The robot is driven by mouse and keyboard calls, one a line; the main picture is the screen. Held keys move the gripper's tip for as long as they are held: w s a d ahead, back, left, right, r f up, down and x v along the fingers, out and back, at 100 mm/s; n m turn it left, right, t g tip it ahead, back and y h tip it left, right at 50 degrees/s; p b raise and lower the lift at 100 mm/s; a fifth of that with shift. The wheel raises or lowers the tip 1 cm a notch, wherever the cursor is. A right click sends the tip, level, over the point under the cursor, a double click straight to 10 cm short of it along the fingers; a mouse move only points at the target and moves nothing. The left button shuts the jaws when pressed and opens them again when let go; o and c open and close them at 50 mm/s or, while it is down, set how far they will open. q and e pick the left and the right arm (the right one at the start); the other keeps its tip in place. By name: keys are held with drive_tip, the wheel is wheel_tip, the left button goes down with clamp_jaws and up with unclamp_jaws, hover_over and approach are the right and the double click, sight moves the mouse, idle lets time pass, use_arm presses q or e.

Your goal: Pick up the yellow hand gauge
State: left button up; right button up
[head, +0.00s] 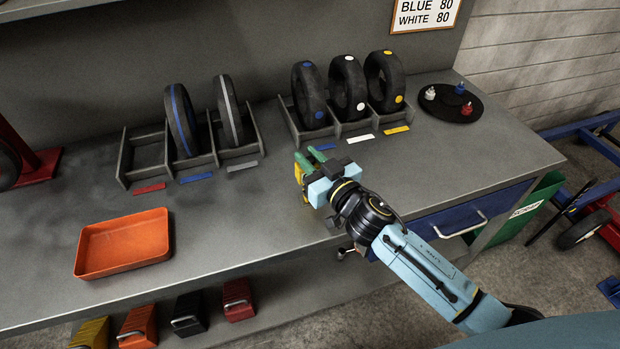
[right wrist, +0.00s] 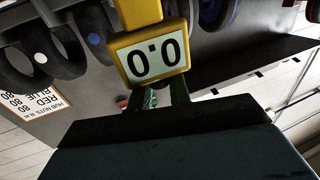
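The yellow hand gauge (head: 299,180) is at my right gripper (head: 311,156), over the front part of the grey bench, and is partly hidden by the gripper. In the right wrist view the gauge (right wrist: 150,54) is large and close, its pale display reading 0.0. The green fingers of my right gripper (right wrist: 166,94) are close together behind the gauge head and look shut on it; the exact contact is hidden. My left gripper is not in view.
The grey bench (head: 235,225) holds an orange tray (head: 125,243), racks with several tyres (head: 348,88) and a black round plate (head: 462,112) with small coloured pieces. Several coloured bins stand below. The bench between tray and right gripper is clear.

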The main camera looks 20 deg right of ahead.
clamp_jaws()
